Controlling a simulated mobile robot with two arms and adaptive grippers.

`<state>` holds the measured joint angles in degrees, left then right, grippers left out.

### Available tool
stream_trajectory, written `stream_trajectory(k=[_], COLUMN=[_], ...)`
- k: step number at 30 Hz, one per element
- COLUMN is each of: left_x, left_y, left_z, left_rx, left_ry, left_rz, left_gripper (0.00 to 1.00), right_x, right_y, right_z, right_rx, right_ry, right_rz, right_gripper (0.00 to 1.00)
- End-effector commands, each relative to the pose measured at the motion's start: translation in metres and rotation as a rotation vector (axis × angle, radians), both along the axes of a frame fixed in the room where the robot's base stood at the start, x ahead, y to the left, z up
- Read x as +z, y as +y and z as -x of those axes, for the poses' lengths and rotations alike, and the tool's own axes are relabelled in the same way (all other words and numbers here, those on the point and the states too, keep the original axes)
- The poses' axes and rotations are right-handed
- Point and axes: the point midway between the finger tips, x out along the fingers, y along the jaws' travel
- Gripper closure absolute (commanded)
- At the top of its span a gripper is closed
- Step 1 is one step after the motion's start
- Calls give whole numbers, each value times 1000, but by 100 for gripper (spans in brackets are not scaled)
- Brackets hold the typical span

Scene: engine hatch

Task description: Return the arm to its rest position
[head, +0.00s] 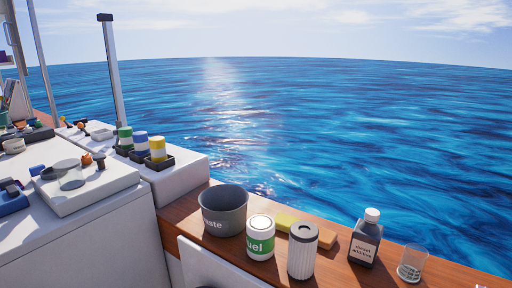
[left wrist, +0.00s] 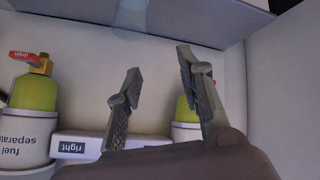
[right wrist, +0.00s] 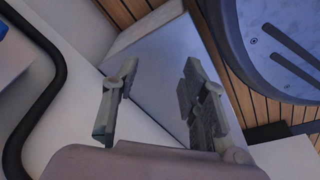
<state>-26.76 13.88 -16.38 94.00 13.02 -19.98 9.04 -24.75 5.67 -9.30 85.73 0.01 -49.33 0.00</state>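My left gripper (left wrist: 160,95) shows in the left wrist view with its two fingers spread apart and nothing between them. Behind it are two fuel separators with yellow-green bowls. The left fuel separator (left wrist: 30,110) has a red drain tag; the other separator (left wrist: 186,110) is partly hidden by a finger. A white block labelled "right" (left wrist: 100,144) sits between them. My right gripper (right wrist: 158,100) shows in the right wrist view, fingers apart and empty, in front of a smooth grey panel (right wrist: 165,65). Neither gripper is in the head view.
A wooden ledge (head: 335,272) holds a waste bin (head: 223,210), a fuel filter can (head: 260,238), a white ribbed filter (head: 302,252), a dark additive bottle (head: 365,240) and a glass (head: 412,264). A black hose (right wrist: 50,85) and a round dark-rimmed hatch (right wrist: 280,50) lie near the right gripper.

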Motion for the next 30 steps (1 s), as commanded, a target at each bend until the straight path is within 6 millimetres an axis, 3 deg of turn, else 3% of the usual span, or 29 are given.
stream_trajectory(k=[1,4,12,23,30], left_x=[-18,-46,-91,-92,-81], left_y=[7,22,52,61,73], left_z=[10,33,97,153,218], left_rx=[-9,-36,-98,-114,-128], left_ry=[70,202,523,555,590], left_rz=[-57,-159,-346,-348,-354], left_gripper=[65,65,65,65,65], right_x=[0,0,0,-2,8], right_y=[0,0,0,-9,-22], right_z=[0,0,0,58,124], right_rx=[0,0,0,10,18], right_ry=[0,0,0,50,87], right_rz=[0,0,0,6,12], right_gripper=[60,60,60,60,60])
